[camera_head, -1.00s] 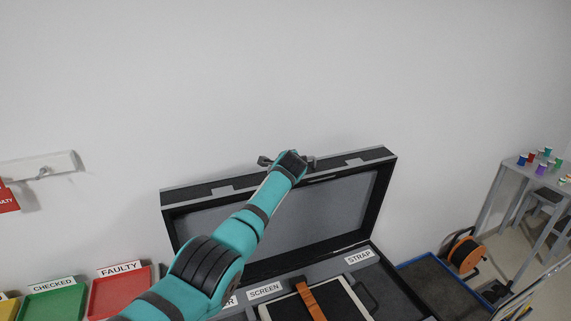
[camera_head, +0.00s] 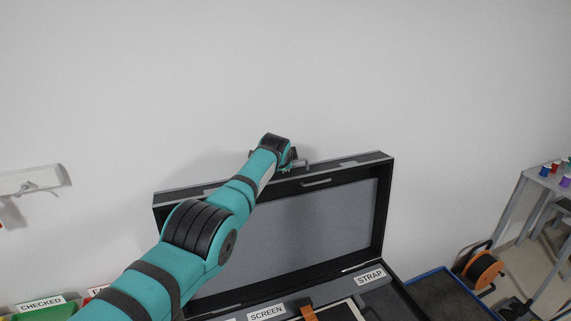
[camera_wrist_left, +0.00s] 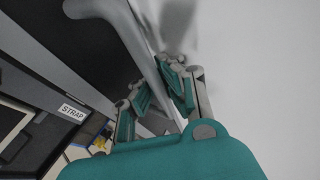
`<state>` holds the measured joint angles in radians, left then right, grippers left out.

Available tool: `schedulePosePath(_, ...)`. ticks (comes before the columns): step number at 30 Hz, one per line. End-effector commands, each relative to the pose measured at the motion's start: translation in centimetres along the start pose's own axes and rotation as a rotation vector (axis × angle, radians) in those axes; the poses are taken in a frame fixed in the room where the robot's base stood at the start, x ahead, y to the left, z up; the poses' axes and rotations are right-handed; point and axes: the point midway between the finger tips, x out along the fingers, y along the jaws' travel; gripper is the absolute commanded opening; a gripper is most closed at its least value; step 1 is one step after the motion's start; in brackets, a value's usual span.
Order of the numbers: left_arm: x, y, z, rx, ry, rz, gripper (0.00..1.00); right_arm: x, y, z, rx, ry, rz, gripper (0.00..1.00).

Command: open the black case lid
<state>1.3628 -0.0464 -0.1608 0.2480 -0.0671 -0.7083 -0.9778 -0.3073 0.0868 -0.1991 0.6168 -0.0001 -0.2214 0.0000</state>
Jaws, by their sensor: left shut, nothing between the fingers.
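The black case lid (camera_head: 300,215) stands raised on its case in the head view, near upright, its grey inner lining facing me. A metal handle (camera_head: 316,183) shows below its top edge. The left gripper (camera_head: 299,163) is at the lid's top edge, partly hidden behind my wrist. In the left wrist view the left gripper (camera_wrist_left: 157,97) is beside the lid's rim, shut with nothing held. Whether it touches the lid is unclear. The case base (camera_head: 400,300) is cut off at the bottom of the head view. My right gripper is not in view.
The case holds compartments with a SCREEN label (camera_head: 266,313) and a STRAP label (camera_head: 369,277). A blue-edged tray (camera_head: 445,293) and an orange cable reel (camera_head: 483,269) are at right. A plain wall (camera_head: 300,70) stands behind the lid. Labelled trays are at lower left.

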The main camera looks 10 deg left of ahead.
Motion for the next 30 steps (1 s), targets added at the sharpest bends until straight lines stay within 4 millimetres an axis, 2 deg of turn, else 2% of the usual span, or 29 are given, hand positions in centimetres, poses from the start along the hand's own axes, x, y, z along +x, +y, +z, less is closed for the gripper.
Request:
schedulePosePath(2, -0.1, -0.1, -0.3, 0.0, 0.004, -0.003, 0.04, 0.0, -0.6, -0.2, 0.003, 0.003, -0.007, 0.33)
schedulePosePath(9, -0.1, -0.1, -0.1, 0.0, 0.002, -0.002, 0.34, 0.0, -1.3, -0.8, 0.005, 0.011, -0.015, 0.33)
schedulePosePath(15, 0.0, -0.1, 0.0, 0.0, 0.0, -0.002, 0.34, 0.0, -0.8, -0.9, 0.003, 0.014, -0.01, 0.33)
schedulePosePath(18, 0.0, -0.1, 0.1, 0.0, -0.001, -0.001, 0.34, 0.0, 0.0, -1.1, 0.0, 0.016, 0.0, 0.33)
schedulePosePath(30, -1.2, -0.2, 0.0, -0.001, -0.001, -0.005, 0.34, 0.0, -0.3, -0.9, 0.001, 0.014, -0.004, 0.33)
